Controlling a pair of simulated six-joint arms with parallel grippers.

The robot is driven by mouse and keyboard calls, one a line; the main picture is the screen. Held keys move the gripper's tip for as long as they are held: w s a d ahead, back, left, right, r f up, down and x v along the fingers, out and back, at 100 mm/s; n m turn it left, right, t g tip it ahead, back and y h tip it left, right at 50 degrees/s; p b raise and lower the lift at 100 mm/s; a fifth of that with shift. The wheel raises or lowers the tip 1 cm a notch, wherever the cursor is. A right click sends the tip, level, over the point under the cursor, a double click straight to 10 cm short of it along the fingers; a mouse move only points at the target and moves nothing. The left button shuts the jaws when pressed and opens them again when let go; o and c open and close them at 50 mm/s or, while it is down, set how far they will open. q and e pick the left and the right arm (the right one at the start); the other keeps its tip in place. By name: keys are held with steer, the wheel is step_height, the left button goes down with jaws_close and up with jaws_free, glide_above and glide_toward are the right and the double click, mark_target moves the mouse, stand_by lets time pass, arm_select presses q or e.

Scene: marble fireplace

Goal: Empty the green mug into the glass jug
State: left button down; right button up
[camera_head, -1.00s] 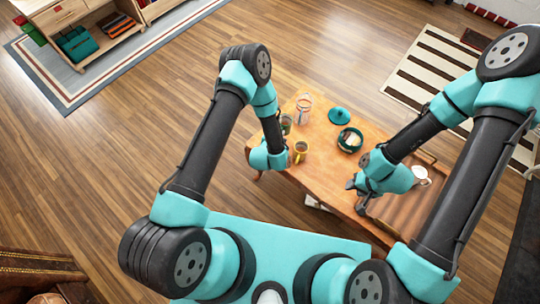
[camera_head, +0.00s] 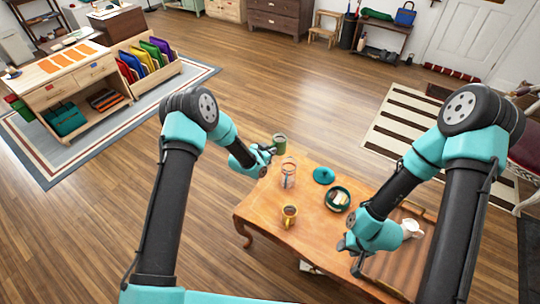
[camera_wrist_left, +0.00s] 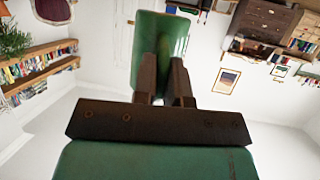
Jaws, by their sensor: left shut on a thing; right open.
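My left gripper (camera_head: 269,151) is shut on the green mug (camera_head: 280,141) and holds it at the far left edge of the table. The mug looks upright, with dark contents at its mouth. In the left wrist view the green mug (camera_wrist_left: 160,32) shows between the two dark fingers (camera_wrist_left: 164,85). The clear glass jug (camera_head: 288,175) stands on the table just right of and nearer than the mug, apart from it. My right gripper (camera_head: 350,243) is open over the table's right part, away from both.
A white pitcher (camera_head: 411,228) is beside my right arm.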

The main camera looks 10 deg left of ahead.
arm_select(q)
steer(key=shift+f, duration=0.15)
steer(key=shift+f, duration=1.4)
steer(key=shift+f+m+t+y, duration=0.3)
steer(key=shift+m+t+y, duration=0.4)
steer(key=shift+m, duration=0.9)
steer(key=shift+f+m+t+y, duration=0.25)
steer(key=shift+m+t+y, duration=0.2)
steer(key=shift+m+t, duration=0.85)
steer(key=shift+f+m+t+y, duration=0.3)
steer(key=shift+m+t+y, duration=0.25)
steer(key=shift+m, duration=1.35)
steer(key=shift+s+d+m+t, duration=0.4)
steer(key=shift+d+m, duration=0.1)
steer(key=shift+m, duration=0.5)
steer(key=shift+s+d+r+m+t, duration=0.25)
steer(key=shift+m+t, duration=0.1)
steer(key=shift+m, duration=0.35)
